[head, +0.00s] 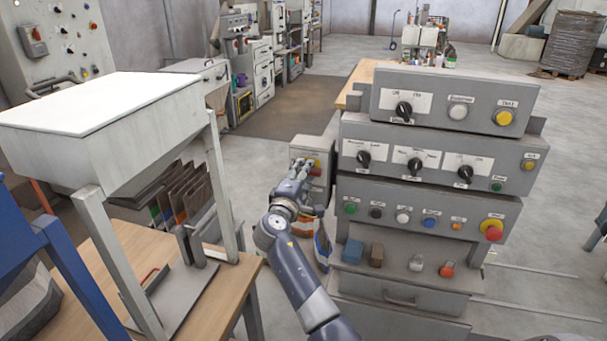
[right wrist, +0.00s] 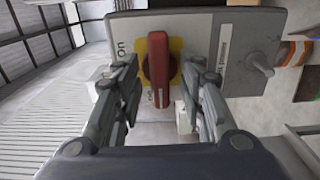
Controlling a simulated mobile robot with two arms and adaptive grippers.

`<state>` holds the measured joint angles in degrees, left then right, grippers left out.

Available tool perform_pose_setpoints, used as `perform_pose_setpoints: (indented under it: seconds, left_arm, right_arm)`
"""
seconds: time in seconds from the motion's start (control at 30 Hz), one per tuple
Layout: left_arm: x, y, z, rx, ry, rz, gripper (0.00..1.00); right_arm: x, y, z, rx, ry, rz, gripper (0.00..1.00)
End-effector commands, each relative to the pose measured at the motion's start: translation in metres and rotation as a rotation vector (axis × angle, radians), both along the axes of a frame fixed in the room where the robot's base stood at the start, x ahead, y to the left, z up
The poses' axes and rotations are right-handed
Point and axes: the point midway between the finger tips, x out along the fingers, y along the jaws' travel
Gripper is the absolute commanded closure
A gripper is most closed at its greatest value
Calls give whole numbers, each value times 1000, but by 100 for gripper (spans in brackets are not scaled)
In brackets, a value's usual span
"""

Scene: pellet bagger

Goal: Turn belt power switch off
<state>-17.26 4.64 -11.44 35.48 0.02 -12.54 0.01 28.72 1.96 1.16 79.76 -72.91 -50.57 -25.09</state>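The belt power switch is a red rotary handle (right wrist: 157,75) on a yellow plate (right wrist: 174,48). It is on a grey box (head: 303,149) beside the large control panel. In the right wrist view the handle runs up and down the picture, and an "On" label is to its left. My right gripper (right wrist: 164,72) is open, with one finger on each side of the handle and visible gaps to it. In the head view the right gripper (head: 307,178) is in front of the box and partly hides the switch. My left gripper is not in view.
A small metal toggle (right wrist: 260,64) is on the same box, right of the switch in the wrist view. The grey control panel (head: 425,205) with knobs and buttons stands close on the right. A wooden table (head: 225,290) with a white-topped hopper (head: 105,100) is on the left.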

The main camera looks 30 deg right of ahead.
Motion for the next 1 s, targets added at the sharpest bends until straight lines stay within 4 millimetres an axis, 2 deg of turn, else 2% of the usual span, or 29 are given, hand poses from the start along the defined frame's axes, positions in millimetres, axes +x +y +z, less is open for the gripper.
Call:
perform_pose_setpoints:
  seconds: [0.17, 0.4, 0.6, 1.0]
  left_arm:
    - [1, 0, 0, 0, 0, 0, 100]
    - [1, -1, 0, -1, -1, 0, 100]
    - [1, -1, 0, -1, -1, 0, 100]
    - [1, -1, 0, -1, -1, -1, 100]
  right_arm:
    - [-16, 20, -2, 2, 1, 3, 63]
    - [-50, 60, -1, 1, 0, 3, 63]
    - [-69, 81, -1, 0, 1, 1, 63]
    - [-75, 88, 0, -1, -1, 0, 63]
